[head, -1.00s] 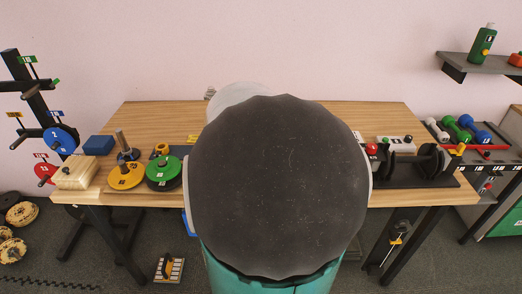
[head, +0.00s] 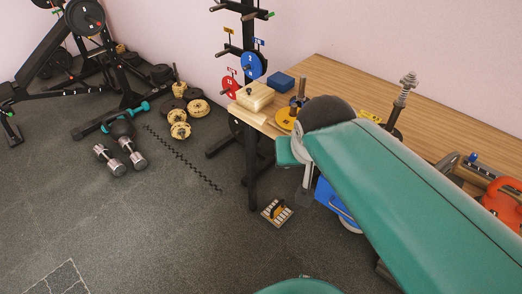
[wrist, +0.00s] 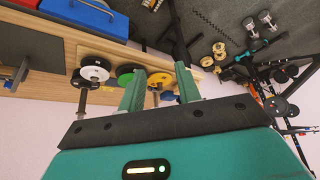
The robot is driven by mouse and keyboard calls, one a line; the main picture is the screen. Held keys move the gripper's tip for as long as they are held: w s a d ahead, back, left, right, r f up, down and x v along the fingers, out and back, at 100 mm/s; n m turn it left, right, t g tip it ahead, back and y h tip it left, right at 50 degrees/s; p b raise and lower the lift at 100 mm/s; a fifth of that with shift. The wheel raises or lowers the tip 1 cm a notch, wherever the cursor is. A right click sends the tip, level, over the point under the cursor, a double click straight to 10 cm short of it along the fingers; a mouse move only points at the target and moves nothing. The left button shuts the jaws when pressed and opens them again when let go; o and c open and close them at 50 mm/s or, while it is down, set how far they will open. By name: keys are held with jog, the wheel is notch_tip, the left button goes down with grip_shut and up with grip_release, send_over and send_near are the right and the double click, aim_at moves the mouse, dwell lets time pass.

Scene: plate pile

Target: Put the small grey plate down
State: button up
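My gripper (wrist: 160,72) shows in the wrist view with its two green fingers spread apart and a clear gap between them. Beyond the gap lies a yellow plate (wrist: 158,78) on the wooden table, with a post near it. Nothing is visibly clamped. In the head view the yellow plate (head: 284,119) lies near the table's left end beside an upright post (head: 299,103); my arm hides the gripper there.
In the wrist view a green plate (wrist: 126,74) and a black plate with a white face (wrist: 95,73) lie left of the fingers. In the head view a pale wooden block (head: 255,96) and a blue block (head: 280,81) stand at the table's left end, beside a plate rack (head: 248,45).

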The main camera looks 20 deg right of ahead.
jog(key=shift+o, duration=0.5)
jog(key=s+a+n+y, duration=0.1)
jog(key=s+a+n, duration=0.1)
jog(key=a, duration=0.5)
jog(key=shift+s+r+n+y, duration=0.25)
jog(key=shift+n+y, duration=0.15)
jog(key=shift+n, duration=0.3)
jog(key=w+d+f+m+t+h, duration=0.1)
jog(key=w+d+f+m+t, duration=0.4)
jog(key=w+d, duration=0.55)
jog(key=w+d+f+m+h, duration=0.4)
jog(key=d+f+m, duration=0.1)
jog(key=d, duration=0.5)
jog(key=m+g+h, duration=0.7)
jog(key=g+h, duration=0.2)
jog(key=h, duration=0.4)
send_near(442, 162)
jog(key=d, duration=0.8)
jog(key=w+d, duration=0.1)
jog(key=d, duration=0.3)
jog(key=shift+d, duration=0.35)
grip_shut()
